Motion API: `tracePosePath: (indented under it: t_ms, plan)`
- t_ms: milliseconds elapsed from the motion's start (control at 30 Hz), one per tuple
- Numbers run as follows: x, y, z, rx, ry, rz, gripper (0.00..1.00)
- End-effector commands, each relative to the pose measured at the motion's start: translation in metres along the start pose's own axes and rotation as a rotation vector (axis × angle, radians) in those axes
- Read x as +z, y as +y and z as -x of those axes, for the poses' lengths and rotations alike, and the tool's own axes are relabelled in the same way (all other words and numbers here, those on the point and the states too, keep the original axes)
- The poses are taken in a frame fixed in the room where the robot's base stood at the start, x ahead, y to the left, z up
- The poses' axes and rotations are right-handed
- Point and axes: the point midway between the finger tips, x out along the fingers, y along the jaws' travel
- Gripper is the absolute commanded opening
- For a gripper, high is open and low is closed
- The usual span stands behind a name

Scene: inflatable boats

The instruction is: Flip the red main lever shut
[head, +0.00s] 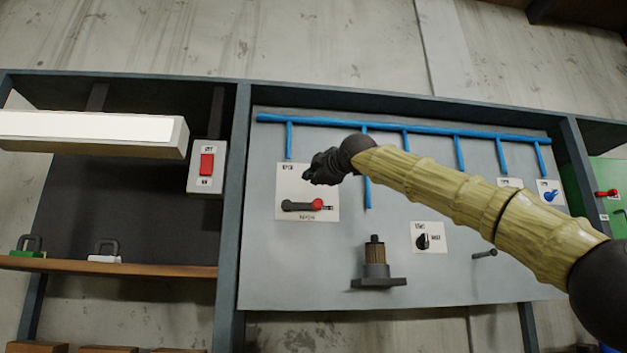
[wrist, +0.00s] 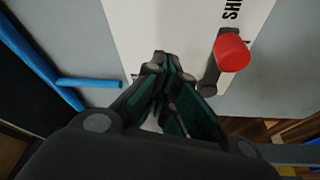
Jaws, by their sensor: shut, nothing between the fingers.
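The main lever (head: 303,205) is a dark handle with a red knob at its right end, mounted on a white labelled plate (head: 291,184). In the head view it lies about level, knob to the right. In the wrist view the red knob (wrist: 231,52) shows at the upper right, on its dark handle, over the white plate (wrist: 178,28). My gripper (head: 316,178) is above the lever and in front of the plate in the head view. In the wrist view its fingers (wrist: 162,62) are closed together, empty, and apart from the knob.
The grey panel bears blue pipes (head: 400,129), a black rotary switch (head: 422,241), a cylindrical fitting (head: 375,255) on a small ledge and a blue lever (head: 551,196). A red rocker switch (head: 207,164) and padlocks (head: 105,251) are left. A green box with a red lever (head: 607,193) is right.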

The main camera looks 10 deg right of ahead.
Motion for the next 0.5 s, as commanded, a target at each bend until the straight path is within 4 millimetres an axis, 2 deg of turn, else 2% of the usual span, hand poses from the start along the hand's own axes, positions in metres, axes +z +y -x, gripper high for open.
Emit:
tracePosePath:
  t_ms: [33,100,267,500]
  plan:
    - [-0.001,0.004,0.001,0.0,-0.001,0.0,0.0]
    - [-0.001,-0.004,0.008,0.0,0.0,0.001,0.0]
    - [-0.003,-0.008,0.024,0.0,-0.001,0.002,0.0]
    - [-0.008,-0.019,0.056,0.0,0.001,0.001,0.0]
